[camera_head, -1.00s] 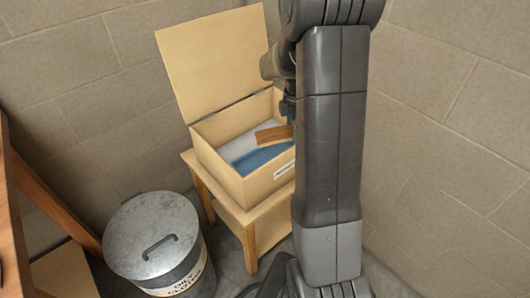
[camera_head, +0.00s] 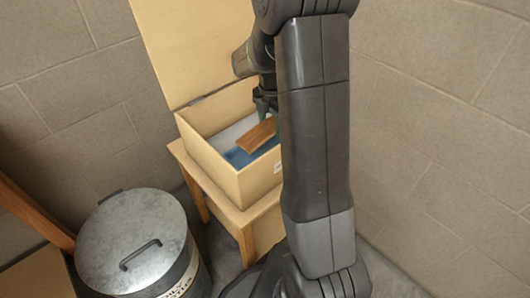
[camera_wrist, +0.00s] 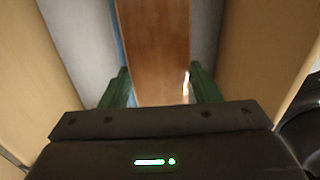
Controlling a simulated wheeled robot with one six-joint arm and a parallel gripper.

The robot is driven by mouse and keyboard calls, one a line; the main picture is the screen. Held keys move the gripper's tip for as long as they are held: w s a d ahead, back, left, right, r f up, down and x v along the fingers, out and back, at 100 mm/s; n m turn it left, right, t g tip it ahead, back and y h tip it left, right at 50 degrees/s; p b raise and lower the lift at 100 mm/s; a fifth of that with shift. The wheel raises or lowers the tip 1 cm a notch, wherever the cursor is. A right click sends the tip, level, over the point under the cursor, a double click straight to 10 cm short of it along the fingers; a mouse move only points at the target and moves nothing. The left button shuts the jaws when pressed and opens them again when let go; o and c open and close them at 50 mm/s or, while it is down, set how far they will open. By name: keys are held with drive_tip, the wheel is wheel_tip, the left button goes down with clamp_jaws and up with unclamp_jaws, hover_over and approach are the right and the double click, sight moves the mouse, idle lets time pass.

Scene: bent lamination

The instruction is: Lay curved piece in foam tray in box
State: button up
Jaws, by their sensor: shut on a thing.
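The curved wooden piece (camera_head: 258,136) is brown and sits inside the opening of the open box (camera_head: 240,183). In the wrist view the piece (camera_wrist: 153,45) runs up and away between the two green fingers of my gripper (camera_wrist: 160,88), which is shut on it. Pale grey foam (camera_head: 232,130) and a blue area (camera_head: 240,157) show under and beside the piece in the box. I cannot tell whether the piece touches the foam. In the head view my arm hides the right part of the box and part of the gripper.
The box's lid (camera_head: 195,45) stands open at the back. The box rests on a small wooden stand (camera_head: 238,218). A lidded metal bin (camera_head: 132,240) stands to the left front. Block walls (camera_head: 430,120) rise behind and to the right.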

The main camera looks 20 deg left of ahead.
drive_tip(key=shift+f, duration=0.65)
drive_tip(key=o, duration=1.1)
drive_tip(key=shift+r, duration=0.15)
wheel_tip(320, 180, up, 14)
drive_tip(key=p, duration=0.3)
drive_tip(key=shift+f, duration=0.25)
